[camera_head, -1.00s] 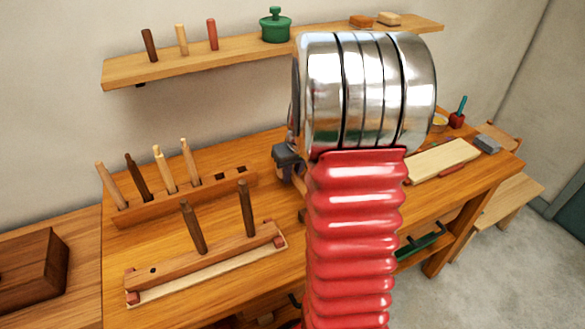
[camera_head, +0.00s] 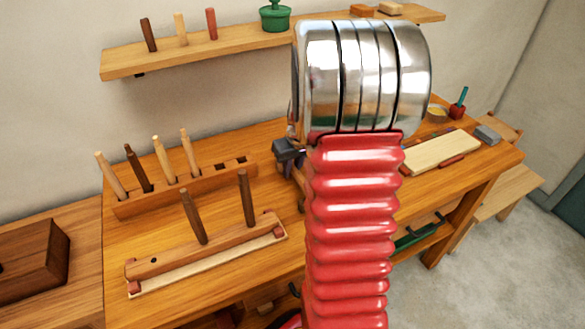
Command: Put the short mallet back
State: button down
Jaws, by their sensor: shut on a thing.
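I cannot make out the short mallet in this view. My gripper is not visible; my red ribbed arm and its metal rings cover the middle of the picture and hide what is behind them. A back wooden rack (camera_head: 135,206) on the bench holds several upright handles, light and dark, with dark empty openings at its right end. A front wooden rack (camera_head: 222,237) holds two dark upright handles (camera_head: 194,217) (camera_head: 246,198) and has a bare hole near its left end.
A dark grey fitting (camera_head: 289,150) stands on the bench beside my arm. The wall shelf (camera_head: 130,63) carries three pegs and a green pot (camera_head: 275,17). A pale board (camera_head: 441,152) lies at the right. A dark wooden block (camera_head: 32,258) sits at far left.

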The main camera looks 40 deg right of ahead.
jog(key=shift+f, duration=0.1)
jog(key=c, duration=1.6)
grip_release()
jog(key=shift+o, duration=0.2)
jog(key=v, duration=1.3)
jog(key=shift+r, duration=0.35)
jog(key=shift+s, duration=0.1)
